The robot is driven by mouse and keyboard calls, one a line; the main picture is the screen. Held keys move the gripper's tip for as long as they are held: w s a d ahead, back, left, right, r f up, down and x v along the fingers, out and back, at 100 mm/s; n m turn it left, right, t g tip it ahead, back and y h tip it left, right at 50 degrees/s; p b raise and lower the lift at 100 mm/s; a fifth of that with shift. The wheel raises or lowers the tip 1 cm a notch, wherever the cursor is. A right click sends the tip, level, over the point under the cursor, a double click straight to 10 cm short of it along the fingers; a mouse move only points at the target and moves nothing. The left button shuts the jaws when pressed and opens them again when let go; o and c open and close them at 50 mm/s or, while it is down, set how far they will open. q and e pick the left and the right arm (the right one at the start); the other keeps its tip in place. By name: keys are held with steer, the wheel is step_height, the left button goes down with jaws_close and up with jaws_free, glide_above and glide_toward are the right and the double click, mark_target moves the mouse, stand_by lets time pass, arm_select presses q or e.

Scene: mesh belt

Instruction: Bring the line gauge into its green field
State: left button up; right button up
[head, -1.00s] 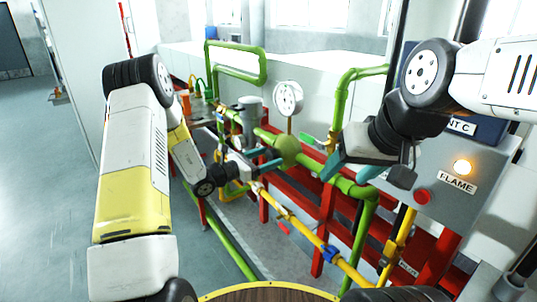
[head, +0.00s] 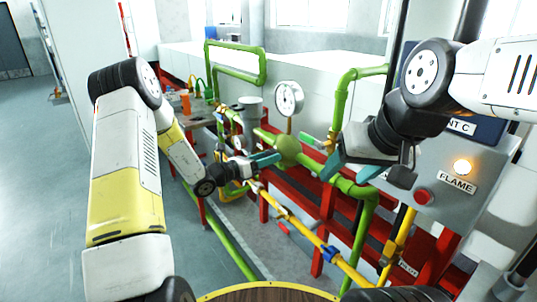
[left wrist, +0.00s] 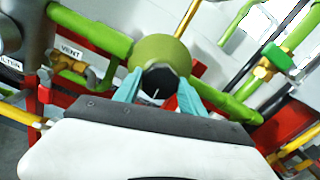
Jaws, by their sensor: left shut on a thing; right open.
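The line gauge (head: 289,98) is a round white dial on a short stem above a green regulator body (head: 288,147). Its needle and coloured field are too small to read. My left gripper (head: 270,158) is at the left of this body. In the left wrist view its teal fingers (left wrist: 156,88) are shut on a dark knob (left wrist: 160,80) with a white pointer mark, at the front of the green body (left wrist: 160,50). The knob is hidden in the head view. My right gripper (head: 350,166) is open and empty, right of the regulator, near the green pipe.
Green pipes (head: 360,187) and a red frame (head: 328,215) run around the regulator. A yellow pipe (head: 350,272) lies lower. A grey panel with a lit FLAME lamp (head: 462,167) and red button (head: 423,196) stands right. A VENT label (left wrist: 72,51) shows near the left gripper.

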arm_select(q)
steer(key=shift+n, duration=0.5)
steer(key=o, duration=1.4)
steer(key=v, duration=0.8)
